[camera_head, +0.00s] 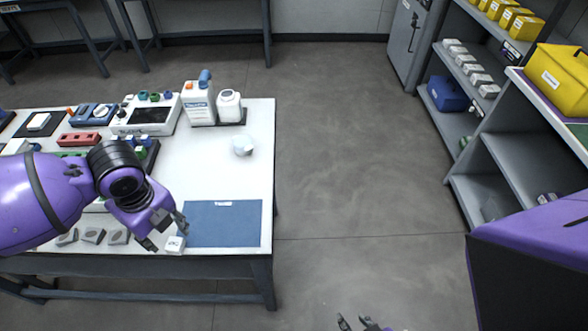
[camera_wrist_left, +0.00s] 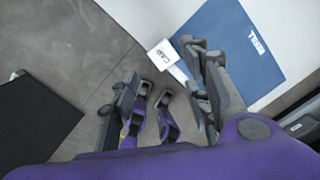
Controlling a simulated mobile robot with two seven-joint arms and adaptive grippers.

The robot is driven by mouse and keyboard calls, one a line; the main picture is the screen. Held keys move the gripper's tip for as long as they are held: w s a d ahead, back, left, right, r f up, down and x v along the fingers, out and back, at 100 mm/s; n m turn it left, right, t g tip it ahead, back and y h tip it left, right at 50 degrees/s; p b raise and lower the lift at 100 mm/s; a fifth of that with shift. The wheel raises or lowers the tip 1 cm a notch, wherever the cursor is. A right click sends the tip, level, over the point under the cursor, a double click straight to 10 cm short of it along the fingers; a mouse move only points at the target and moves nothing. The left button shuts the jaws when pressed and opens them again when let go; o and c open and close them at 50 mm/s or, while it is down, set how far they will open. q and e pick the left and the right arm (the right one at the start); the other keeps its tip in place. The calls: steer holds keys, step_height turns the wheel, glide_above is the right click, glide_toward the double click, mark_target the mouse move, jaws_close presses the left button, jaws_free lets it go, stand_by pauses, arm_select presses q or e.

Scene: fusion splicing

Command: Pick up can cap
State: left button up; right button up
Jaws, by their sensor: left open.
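A small white block labelled CAP (camera_head: 175,244) sits at the table's front edge, by the near left corner of a blue mat (camera_head: 225,222). The label also shows in the left wrist view (camera_wrist_left: 162,54). My left gripper (camera_head: 167,237) is open just above and beside the block, its fingers spread and empty. In the left wrist view the block lies beyond the gap between its fingertips (camera_wrist_left: 160,68). My right gripper (camera_head: 355,322) shows only partly at the bottom edge, its two fingertips apart, with nothing seen between them.
White bottles (camera_head: 199,101) stand at the table's back right. A small white round object (camera_head: 242,146) lies in front of them. Grey pieces (camera_head: 93,236) line the front edge left of the block. Shelves (camera_head: 510,155) stand at right. The floor between is clear.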

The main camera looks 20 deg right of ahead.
mark_target(172, 246)
arm_select(q)
steer(key=shift+w+a+f, duration=0.1)
steer(key=shift+a+f, duration=0.1)
steer(key=f, duration=0.7)
steer(key=shift+w+a, duration=0.1)
steer(key=shift+w, duration=0.1)
steer(key=c, duration=0.7)
